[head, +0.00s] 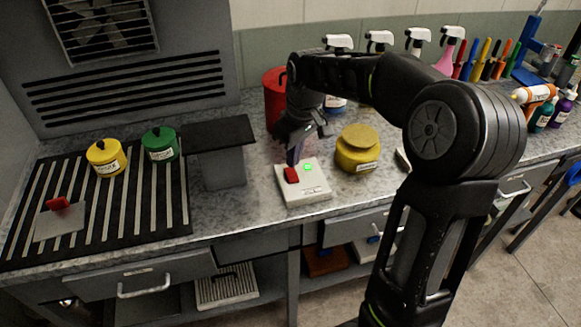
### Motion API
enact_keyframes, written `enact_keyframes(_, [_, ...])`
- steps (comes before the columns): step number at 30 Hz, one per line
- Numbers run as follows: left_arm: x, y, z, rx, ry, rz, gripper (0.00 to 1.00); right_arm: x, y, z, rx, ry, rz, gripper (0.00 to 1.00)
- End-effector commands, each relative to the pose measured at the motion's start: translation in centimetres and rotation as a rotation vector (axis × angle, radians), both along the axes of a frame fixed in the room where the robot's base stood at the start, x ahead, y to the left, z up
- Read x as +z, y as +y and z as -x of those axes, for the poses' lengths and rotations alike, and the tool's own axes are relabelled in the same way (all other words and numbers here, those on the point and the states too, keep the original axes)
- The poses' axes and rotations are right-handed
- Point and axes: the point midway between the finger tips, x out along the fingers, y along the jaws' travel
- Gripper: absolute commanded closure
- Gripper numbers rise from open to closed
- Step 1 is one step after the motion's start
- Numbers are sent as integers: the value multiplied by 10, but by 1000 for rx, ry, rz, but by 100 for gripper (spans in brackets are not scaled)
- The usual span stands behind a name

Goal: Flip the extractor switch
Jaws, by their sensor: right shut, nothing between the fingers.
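The extractor switch is a white box (306,191) on the grey counter, with a red rocker (291,175) and a lit green lamp (308,167) on its top. My right gripper (296,158) points down just above and behind the red rocker. Its fingers are shut with nothing between them. Whether the fingertips touch the rocker is hard to tell. The extractor fan (100,25) sits behind a grille in the grey panel at the upper left. My left gripper is not in view.
A yellow jar (358,150) stands close right of the switch, and a red canister (274,95) behind. A dark raised stand (222,170) is to the left. Yellow (105,158) and green pots (160,144) sit on the slatted grate (120,215). Spray bottles line the back.

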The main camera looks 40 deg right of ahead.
Motion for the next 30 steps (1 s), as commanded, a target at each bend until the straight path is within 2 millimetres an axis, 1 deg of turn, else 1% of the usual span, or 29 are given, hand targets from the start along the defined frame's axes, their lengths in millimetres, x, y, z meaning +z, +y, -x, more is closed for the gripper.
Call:
enact_keyframes(1, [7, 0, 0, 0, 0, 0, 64, 8, 0, 0, 0, -1, 0, 100])
enact_keyframes(3, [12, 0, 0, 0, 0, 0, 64, 15, 0, 0, 0, -1, 0, 100])
enact_keyframes(9, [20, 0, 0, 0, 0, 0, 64, 26, 0, 0, 0, -1, 0, 100])
enact_keyframes(27, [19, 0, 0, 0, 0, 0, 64, 26, 0, 0, 0, -1, 0, 100])
enact_keyframes(30, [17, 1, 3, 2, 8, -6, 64, 26, 0, 0, 0, -1, 0, 100])
